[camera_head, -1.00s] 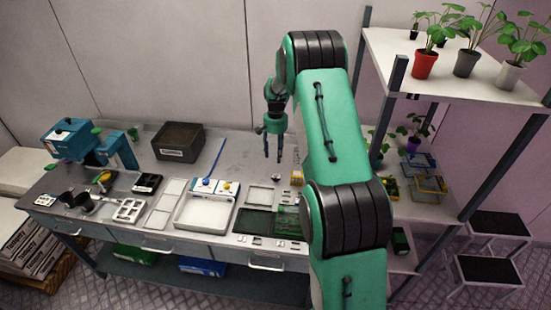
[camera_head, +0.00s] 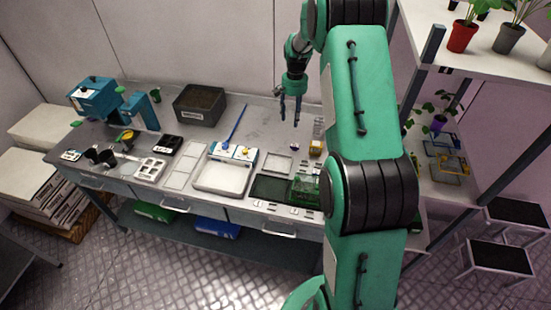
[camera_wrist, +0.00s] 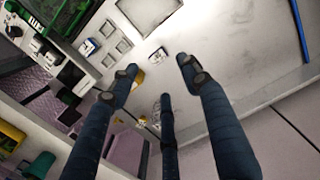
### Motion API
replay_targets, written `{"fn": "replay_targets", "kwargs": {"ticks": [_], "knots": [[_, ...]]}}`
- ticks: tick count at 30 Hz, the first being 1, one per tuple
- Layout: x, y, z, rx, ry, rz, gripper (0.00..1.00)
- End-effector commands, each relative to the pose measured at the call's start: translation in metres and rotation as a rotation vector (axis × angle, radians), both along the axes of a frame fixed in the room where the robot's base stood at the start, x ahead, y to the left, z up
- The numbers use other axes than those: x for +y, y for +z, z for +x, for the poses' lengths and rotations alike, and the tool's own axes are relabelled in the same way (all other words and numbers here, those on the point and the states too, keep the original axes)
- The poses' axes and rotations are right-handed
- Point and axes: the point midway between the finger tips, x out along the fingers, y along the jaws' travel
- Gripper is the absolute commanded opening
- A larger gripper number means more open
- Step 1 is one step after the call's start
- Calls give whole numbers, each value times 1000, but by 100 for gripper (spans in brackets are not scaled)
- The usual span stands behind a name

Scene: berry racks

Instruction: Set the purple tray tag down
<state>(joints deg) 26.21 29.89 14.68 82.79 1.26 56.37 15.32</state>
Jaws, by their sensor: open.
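My gripper (camera_head: 290,121) is open and raised above the back right part of the bench. In the wrist view its three dark fingers (camera_wrist: 160,85) are spread with nothing between them. A small pale item with a dark purplish mark (camera_head: 295,147) lies on the bench below the fingertips, apart from them. It also shows in the wrist view (camera_wrist: 183,57), flat on the grey top beyond the fingers. It looks like the purple tray tag, but it is too small to be sure.
A yellow block (camera_head: 315,148) and a clear item stand to the right, close to my arm. A white tray (camera_head: 222,190) and a green tray (camera_head: 305,190) lie at the bench front. A blue stick (camera_head: 238,122) lies left. A plant rack stands right.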

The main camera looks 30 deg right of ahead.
Motion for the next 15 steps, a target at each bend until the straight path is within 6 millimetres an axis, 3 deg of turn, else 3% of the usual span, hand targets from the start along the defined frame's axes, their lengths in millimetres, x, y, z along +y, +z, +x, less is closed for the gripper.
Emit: {"fn": "replay_targets", "kwargs": {"ticks": [8, 15], "knots": [[55, 85, -18, -65, 90, -31, 47], [106, 152, -48, -124, 174, -57, 47]]}}
